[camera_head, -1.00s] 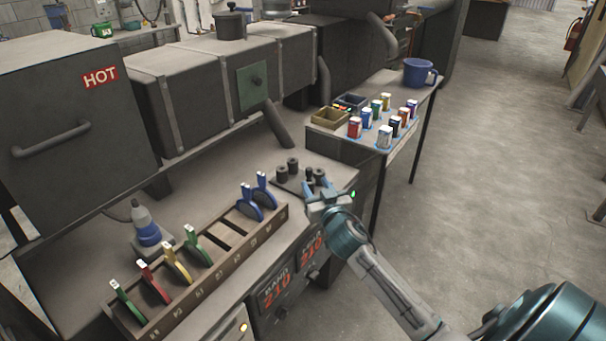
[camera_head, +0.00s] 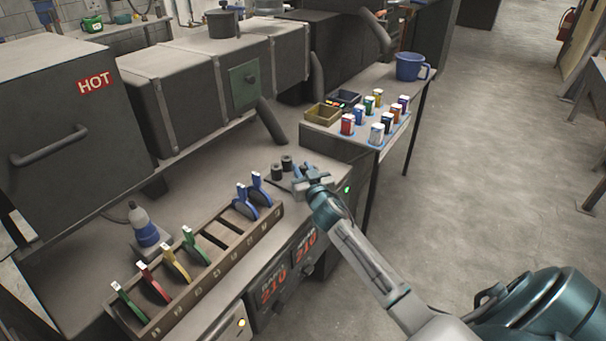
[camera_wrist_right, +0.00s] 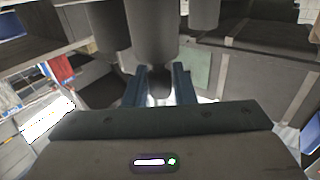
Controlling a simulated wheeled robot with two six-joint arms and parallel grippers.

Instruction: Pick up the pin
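Dark grey cylinders (camera_head: 276,172) stand on a small plate at the right end of the bench in the head view. My right gripper (camera_head: 304,172) is at that plate, just right of the visible cylinders, and hides part of it. In the right wrist view, larger dark cylinders hang down from the top edge. The middle one (camera_wrist_right: 152,30) narrows to a small dark stub, which I take for the pin (camera_wrist_right: 160,83). The two blue fingers of my right gripper (camera_wrist_right: 160,88) stand apart on either side of that stub. Contact cannot be told. My left gripper is not in view.
A wooden rack (camera_head: 225,256) with coloured-handled tools runs along the bench front. A side table holds coloured small boxes (camera_head: 377,133) and a blue jug (camera_head: 410,67). A grey oven (camera_head: 70,120) is at left.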

